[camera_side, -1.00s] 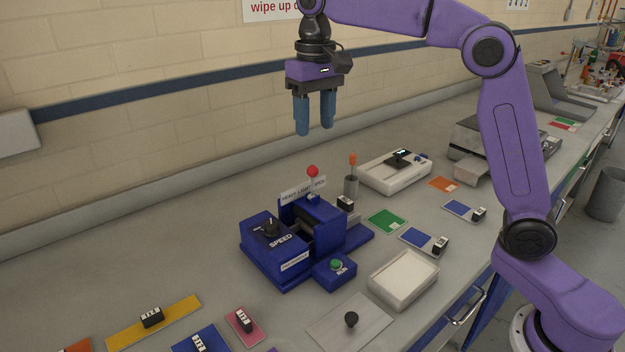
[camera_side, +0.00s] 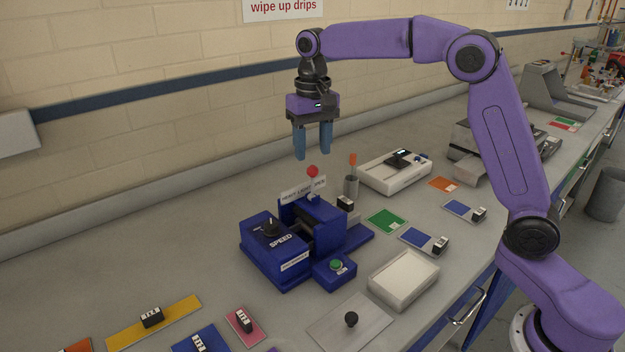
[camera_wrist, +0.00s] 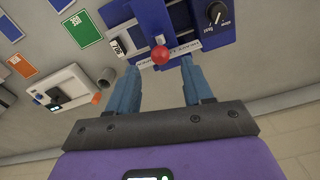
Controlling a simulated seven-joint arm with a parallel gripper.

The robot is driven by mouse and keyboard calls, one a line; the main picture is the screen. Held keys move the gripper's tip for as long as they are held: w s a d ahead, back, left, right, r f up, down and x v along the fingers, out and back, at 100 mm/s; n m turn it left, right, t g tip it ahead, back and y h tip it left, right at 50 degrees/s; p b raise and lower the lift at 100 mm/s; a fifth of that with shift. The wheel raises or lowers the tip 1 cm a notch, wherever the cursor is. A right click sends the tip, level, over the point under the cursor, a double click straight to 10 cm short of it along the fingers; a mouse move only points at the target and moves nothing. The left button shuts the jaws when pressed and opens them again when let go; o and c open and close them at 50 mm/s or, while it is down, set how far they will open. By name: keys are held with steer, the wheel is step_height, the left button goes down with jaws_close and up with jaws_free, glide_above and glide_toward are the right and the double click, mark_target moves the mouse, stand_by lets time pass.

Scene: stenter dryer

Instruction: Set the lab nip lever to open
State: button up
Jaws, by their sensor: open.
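The lab nip is a blue machine (camera_side: 262,246) on the bench, with a black speed knob (camera_side: 271,229) and a green run button (camera_side: 336,264). Its lever ends in a red ball (camera_side: 313,171) standing up in front of a white label plate (camera_side: 303,190), whose words are partly hidden. In the wrist view the red ball (camera_wrist: 160,55) lies just beyond and between the fingertips, over the label strip. My gripper (camera_side: 313,156) is open and empty, pointing down close above the red ball. The wrist view shows both blue fingers (camera_wrist: 160,68) spread apart.
A grey cup with an orange-tipped tool (camera_side: 351,186) stands right behind the lever. A white scale-like device (camera_side: 394,172) is farther right. A white tray (camera_side: 403,279) and a plate with a black knob (camera_side: 351,320) are in front.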

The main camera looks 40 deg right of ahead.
mark_target(312, 172)
step_height(312, 172, down, 9)
steer(key=shift+r, duration=0.15)
stand_by(0.4)
jaws_close()
